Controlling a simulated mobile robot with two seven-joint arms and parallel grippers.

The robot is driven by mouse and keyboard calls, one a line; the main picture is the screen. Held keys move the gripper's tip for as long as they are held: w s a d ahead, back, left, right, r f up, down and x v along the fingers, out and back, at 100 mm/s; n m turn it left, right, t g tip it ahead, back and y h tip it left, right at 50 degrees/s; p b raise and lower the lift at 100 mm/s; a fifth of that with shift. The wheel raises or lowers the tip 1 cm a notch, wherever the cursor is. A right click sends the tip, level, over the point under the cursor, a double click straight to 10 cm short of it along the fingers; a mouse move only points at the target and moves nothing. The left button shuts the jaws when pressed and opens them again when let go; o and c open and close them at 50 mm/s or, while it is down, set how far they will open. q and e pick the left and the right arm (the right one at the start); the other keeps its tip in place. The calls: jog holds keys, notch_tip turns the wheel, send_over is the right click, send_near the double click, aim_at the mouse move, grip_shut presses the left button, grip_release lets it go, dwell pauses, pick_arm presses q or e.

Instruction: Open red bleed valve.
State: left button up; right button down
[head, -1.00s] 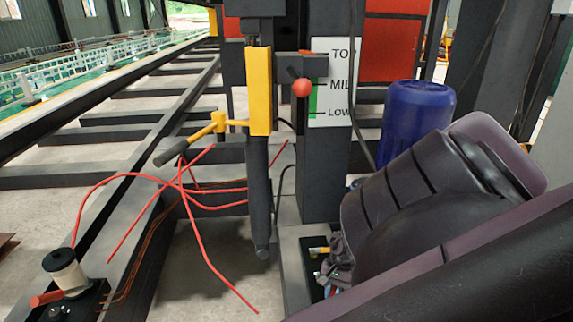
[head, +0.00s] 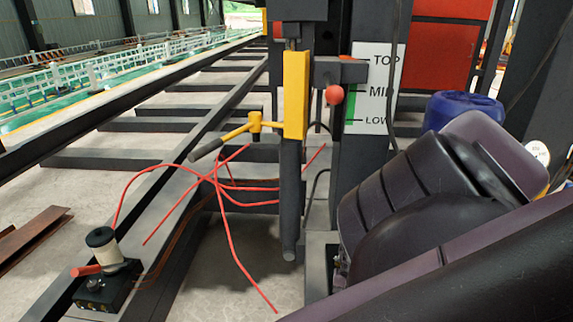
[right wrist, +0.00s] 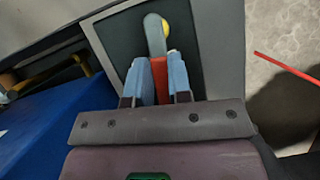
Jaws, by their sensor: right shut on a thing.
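In the right wrist view, my right gripper (right wrist: 161,88) is shut on a red piece, apparently the red bleed valve (right wrist: 160,72), between its two blue fingers. A rounded grey lever with a yellow end (right wrist: 155,35) stands just beyond the red piece, over a dark plate with a grey border. In the head view my right forearm comes in from the lower right. It hides the valve and most of the right gripper, near the foot of the dark post. My left gripper is not in view.
A yellow-sleeved dark cylinder (head: 296,95) with a yellow-and-black handle stands left of the post. A red ball knob (head: 334,94) sits before the TOP/MID/LOW scale (head: 374,85). Red hoses (head: 228,225) hang left. A blue barrel (head: 460,108) is behind my arm. A spool device (head: 101,240) stands lower left.

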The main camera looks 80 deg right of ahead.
jog(key=shift+w+n, duration=0.15)
jog(key=shift+n, duration=0.25)
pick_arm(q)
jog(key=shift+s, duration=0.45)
pick_arm(e)
jog(key=shift+w+n+g, duration=0.1)
jog(key=shift+n+g, duration=0.2)
jog(key=c, duration=1)
grip_release()
jog(key=shift+f, duration=0.1)
jog(key=shift+c, duration=0.2)
pick_arm(q)
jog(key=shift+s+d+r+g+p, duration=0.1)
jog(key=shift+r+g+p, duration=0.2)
jog(key=shift+p, duration=0.6)
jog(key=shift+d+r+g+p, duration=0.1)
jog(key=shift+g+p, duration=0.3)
jog(key=shift+p, duration=0.5)
pick_arm(e)
jog(key=v, duration=1.1)
jog(key=shift+w, duration=0.1)
